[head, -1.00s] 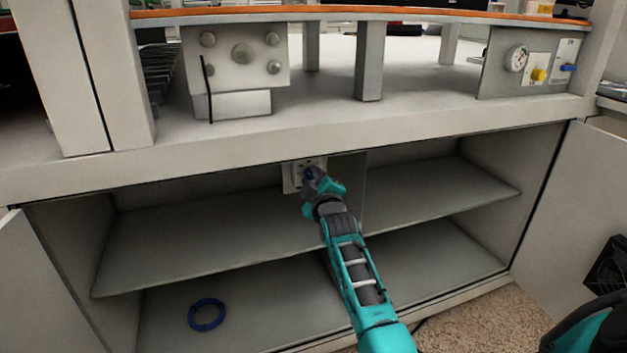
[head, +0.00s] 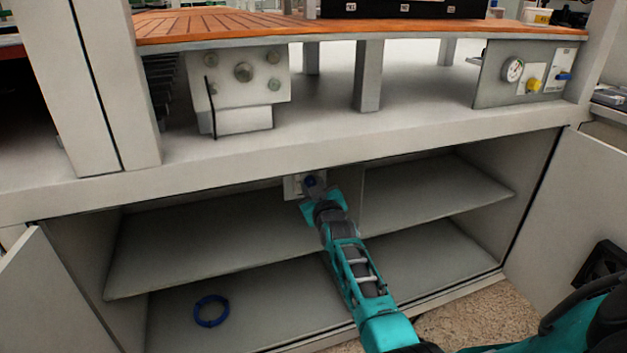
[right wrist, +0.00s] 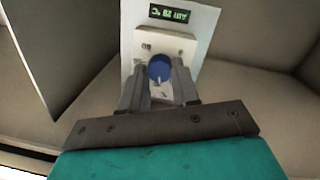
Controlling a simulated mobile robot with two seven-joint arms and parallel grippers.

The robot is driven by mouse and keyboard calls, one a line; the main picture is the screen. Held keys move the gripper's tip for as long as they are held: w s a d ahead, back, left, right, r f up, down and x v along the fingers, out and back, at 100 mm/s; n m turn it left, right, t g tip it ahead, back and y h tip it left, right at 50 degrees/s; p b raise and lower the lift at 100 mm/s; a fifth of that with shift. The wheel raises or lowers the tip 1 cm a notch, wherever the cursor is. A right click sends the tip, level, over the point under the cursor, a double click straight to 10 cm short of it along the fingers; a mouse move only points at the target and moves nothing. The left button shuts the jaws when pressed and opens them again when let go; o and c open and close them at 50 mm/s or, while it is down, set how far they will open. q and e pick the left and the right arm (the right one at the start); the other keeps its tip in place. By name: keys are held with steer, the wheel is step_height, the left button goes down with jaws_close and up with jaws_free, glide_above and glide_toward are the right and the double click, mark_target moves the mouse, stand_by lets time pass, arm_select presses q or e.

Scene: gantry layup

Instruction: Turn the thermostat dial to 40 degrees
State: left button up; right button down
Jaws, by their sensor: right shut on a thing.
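The thermostat is a white wall plate (head: 291,187) at the back of the open cabinet, above the shelf. It also shows in the right wrist view (right wrist: 133,25), with a small display (right wrist: 169,14) whose lettering appears upside down and is hard to read. Its round blue dial (right wrist: 160,69) sits on a raised white block with a light mark on its face. My right gripper (right wrist: 159,84) is shut on the dial, one finger on each side. In the head view the gripper (head: 312,187) hides most of the dial. My left gripper is not in view.
The cabinet shelf (head: 210,240) lies under the arm, with a divider beside it. Open doors stand at left (head: 55,300) and right (head: 580,200). A blue ring (head: 210,311) lies on the cabinet floor. A gauge panel (head: 497,85) is above right.

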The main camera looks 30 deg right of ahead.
steer(key=m+p, duration=0.1)
steer(key=m, duration=0.1)
steer(key=shift+r+m, duration=0.2)
steer(key=shift+m, duration=0.2)
steer(key=shift+d+m+y+p, duration=0.1)
steer(key=shift+m+y+p, duration=0.35)
steer(key=shift+m, duration=0.35)
steer(key=m, duration=0.3)
steer(key=shift+f+p, duration=0.1)
steer(key=shift+p, duration=0.2)
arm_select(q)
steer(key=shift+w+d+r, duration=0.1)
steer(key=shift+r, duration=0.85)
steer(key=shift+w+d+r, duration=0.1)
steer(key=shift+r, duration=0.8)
arm_select(e)
steer(key=shift+m, duration=1.1)
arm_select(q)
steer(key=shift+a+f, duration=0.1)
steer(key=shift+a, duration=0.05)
arm_select(e)
steer(key=c, duration=0.8)
jaws_free()
steer(key=shift+y, duration=0.35)
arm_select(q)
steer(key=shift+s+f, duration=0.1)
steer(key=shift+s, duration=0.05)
arm_select(e)
steer(key=shift+s, duration=0.1)
